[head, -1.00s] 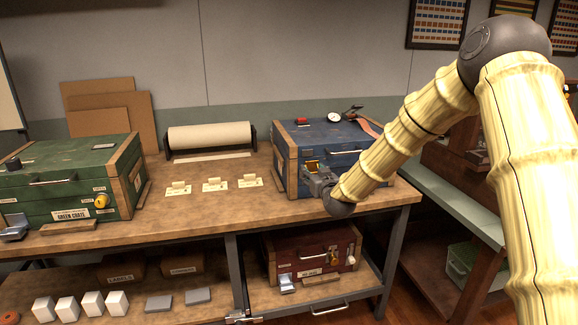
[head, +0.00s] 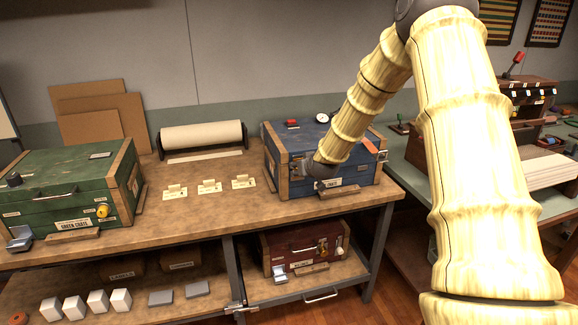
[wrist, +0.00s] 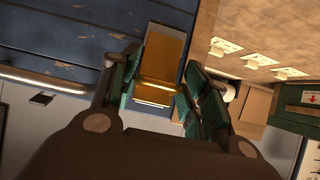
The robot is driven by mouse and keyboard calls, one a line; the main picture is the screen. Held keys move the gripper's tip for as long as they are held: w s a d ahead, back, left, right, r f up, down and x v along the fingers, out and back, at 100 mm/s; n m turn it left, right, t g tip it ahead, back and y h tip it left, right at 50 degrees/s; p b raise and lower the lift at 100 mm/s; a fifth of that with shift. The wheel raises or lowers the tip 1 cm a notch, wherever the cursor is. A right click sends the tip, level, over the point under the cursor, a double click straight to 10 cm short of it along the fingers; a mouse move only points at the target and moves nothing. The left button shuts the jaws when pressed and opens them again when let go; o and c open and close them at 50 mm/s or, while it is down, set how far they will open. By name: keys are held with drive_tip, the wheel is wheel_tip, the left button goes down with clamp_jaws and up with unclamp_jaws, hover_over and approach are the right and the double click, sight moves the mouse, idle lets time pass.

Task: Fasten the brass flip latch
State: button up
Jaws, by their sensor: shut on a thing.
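The blue crate (head: 288,137) stands on the right part of the workbench, with its lid down. In the wrist view, the brass flip latch (wrist: 162,57) is a yellow plate by the crate's wooden corner. My gripper (wrist: 160,92) has its two green-padded fingers on either side of the latch, shut on it. In the head view, my gripper (head: 308,168) is at the crate's front left, and my forearm hides much of it. The latch is too small and covered there to make out. Whether the latch's catch is engaged cannot be told.
A green crate (head: 65,190) stands at the left of the bench. Paper tags (head: 209,186) and a paper roll (head: 203,135) lie between the crates. A dark red crate (head: 290,255) is on the shelf below. The bench front is mostly clear.

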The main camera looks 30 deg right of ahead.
drive_tip(key=shift+w+a, duration=0.15)
idle(0.3)
drive_tip(key=o, duration=1)
drive_tip(key=shift+o, duration=1.1)
drive_tip(key=shift+w, duration=0.1)
drive_tip(key=shift+s, duration=0.2)
drive_tip(key=v, duration=1.2)
drive_tip(key=shift+w+d+r, duration=0.1)
drive_tip(key=shift+w+d, duration=0.05)
drive_tip(key=shift+d, duration=0.05)
